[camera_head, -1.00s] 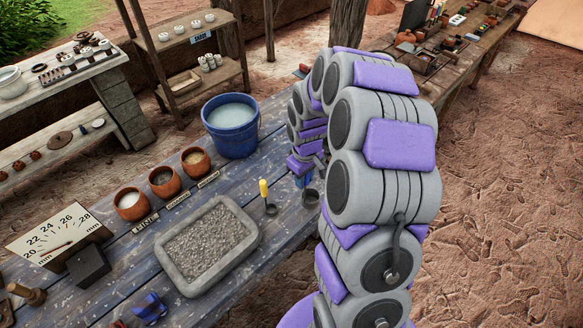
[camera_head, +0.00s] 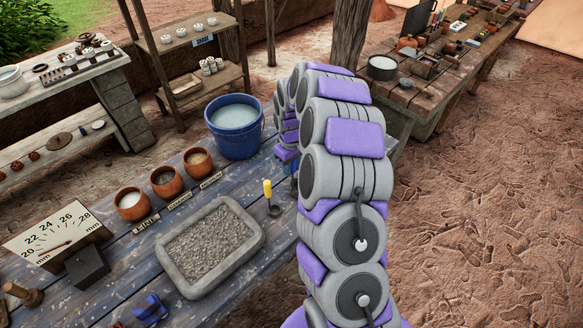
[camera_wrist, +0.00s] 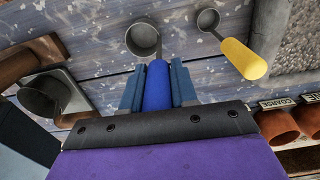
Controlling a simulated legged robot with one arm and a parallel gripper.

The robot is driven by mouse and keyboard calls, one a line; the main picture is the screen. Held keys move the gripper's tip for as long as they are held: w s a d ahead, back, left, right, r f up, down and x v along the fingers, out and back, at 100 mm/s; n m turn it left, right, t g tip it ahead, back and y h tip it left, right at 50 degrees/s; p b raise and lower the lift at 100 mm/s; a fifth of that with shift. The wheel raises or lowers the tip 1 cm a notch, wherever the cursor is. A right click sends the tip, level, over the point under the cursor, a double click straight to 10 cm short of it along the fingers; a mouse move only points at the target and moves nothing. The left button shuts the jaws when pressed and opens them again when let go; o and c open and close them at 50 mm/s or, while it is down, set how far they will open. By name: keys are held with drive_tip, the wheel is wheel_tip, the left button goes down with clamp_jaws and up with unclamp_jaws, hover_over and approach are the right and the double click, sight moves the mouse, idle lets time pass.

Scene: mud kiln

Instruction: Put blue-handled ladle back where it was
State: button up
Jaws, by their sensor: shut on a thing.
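The blue-handled ladle (camera_wrist: 157,88) is in the wrist view, with its blue handle between the two fingers of my gripper (camera_wrist: 156,84). My gripper is shut on that handle. The ladle's round grey cup (camera_wrist: 143,40) points away from the gripper, over the blue plank table (camera_wrist: 100,22). I cannot tell whether the cup touches the planks. A yellow-handled ladle (camera_wrist: 243,60) is beside it to the right, apart from it. The yellow-handled ladle (camera_head: 268,188) also shows in the head view, left of my arm. There my arm hides most of my gripper and the blue-handled ladle.
A grey stone tray (camera_head: 176,280) of gravel, a blue bucket (camera_head: 236,147) and several clay pots (camera_head: 166,183) stand on the table. A brown-handled grey vessel (camera_wrist: 55,93) is left of my gripper in the wrist view.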

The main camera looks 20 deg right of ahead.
drive_tip(key=shift+f, duration=0.25)
drive_tip(key=shift+d, duration=0.65)
drive_tip(key=o, duration=0.7)
drive_tip(key=shift+o, duration=1.2)
drive_tip(key=shift+a, duration=0.45)
drive_tip(key=shift+r, duration=0.1)
